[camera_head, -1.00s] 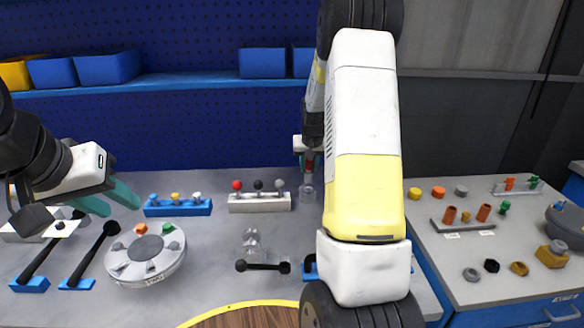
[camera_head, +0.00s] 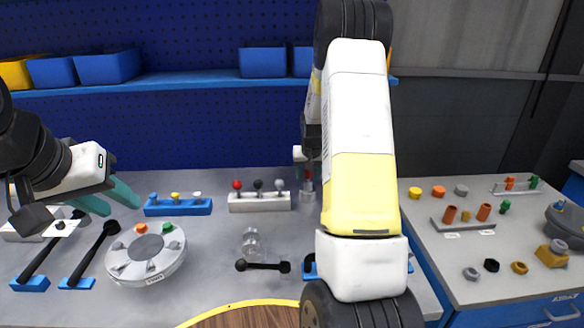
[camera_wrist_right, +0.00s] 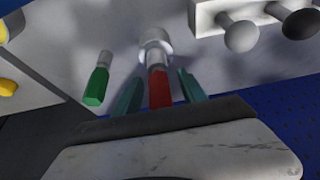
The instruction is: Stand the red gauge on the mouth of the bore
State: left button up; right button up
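The red gauge (camera_wrist_right: 159,88), with a silver end, is between the two teal fingers of my right gripper (camera_wrist_right: 158,88) in the right wrist view. A gap shows on each side of it. Its silver end points at a pale round part (camera_wrist_right: 155,40), perhaps the mouth of the bore; I cannot tell whether they touch. In the head view the red gauge (camera_head: 309,174) shows small above a silvery piece (camera_head: 307,191), beside my right arm. My left gripper (camera_head: 107,198) is open and empty, above the left of the table.
A green gauge (camera_wrist_right: 97,85) is beside the red one. A white block with knobs (camera_head: 260,202), a blue block (camera_head: 178,207), a round grey disc (camera_head: 146,255), a clear piece (camera_head: 253,243) and a black bar (camera_head: 263,266) are on the table. A side bench (camera_head: 500,285) holds small parts.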

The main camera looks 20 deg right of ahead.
jog(key=v, duration=1.2)
jog(key=s+a+r+n+t+y, duration=0.1)
jog(key=s+a+r+y, duration=0.1)
jog(key=s+a+r, duration=0.85)
jog(key=s+a+r+n, duration=0.1)
jog(key=s+a, duration=0.2)
jog(key=s, duration=0.6)
jog(key=s+a+r+n+y, duration=0.1)
jog(key=s+a, duration=0.2)
jog(key=s, duration=0.6)
jog(key=shift+s+r+t, duration=0.3)
jog(key=shift+s, duration=0.05)
